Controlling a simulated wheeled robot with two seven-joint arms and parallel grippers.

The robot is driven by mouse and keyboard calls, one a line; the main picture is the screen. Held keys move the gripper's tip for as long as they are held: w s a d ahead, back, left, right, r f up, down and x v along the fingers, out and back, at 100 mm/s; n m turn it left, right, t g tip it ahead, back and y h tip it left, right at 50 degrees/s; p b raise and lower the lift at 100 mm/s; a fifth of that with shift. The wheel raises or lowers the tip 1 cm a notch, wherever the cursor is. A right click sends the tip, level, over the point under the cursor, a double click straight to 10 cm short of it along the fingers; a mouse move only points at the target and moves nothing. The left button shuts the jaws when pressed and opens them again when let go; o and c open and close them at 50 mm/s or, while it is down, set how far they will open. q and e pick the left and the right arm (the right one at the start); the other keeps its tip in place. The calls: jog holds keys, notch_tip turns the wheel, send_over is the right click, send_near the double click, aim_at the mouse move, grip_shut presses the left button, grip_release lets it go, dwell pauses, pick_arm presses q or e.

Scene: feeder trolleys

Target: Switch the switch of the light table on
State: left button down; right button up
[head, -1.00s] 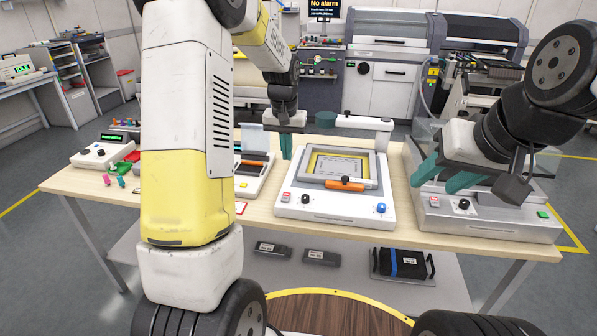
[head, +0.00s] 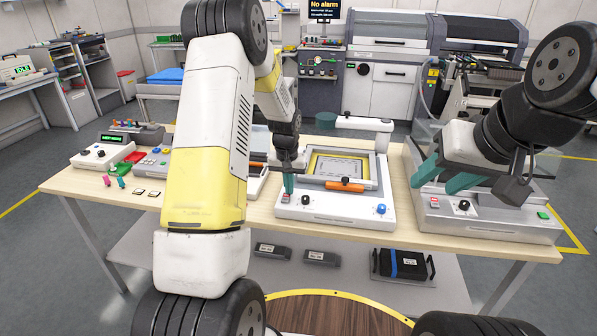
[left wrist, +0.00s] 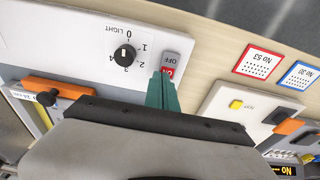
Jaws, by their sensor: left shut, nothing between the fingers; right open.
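The light table (head: 330,214) is a white box on the bench, with a framed panel on top. Its rocker switch (left wrist: 172,60) shows in the left wrist view beside a black LIGHT knob (left wrist: 124,54). The switch has a grey OFF end and a red ON end. My left gripper (head: 288,190) is shut and empty, with its green fingertips (left wrist: 162,80) right at the red ON end. They partly cover it, and I cannot tell if they touch. My right gripper (head: 441,178) is open and empty above the grey device at the right.
Another white device (left wrist: 243,110) with a yellow button stands beside the light table. Small parts and a control box (head: 100,155) are at the left.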

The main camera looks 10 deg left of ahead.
pick_arm(q)
jog(key=shift+w+f, duration=0.1)
jog(key=shift+f, duration=0.2)
dwell(0.4)
jog(key=shift+s+r, duration=0.3)
jog(key=shift+s, duration=0.45)
jog(key=shift+r, duration=0.15)
notch_tip(320, 180, up, 14)
jog(key=w, duration=0.2)
jog(key=shift+f, duration=0.2)
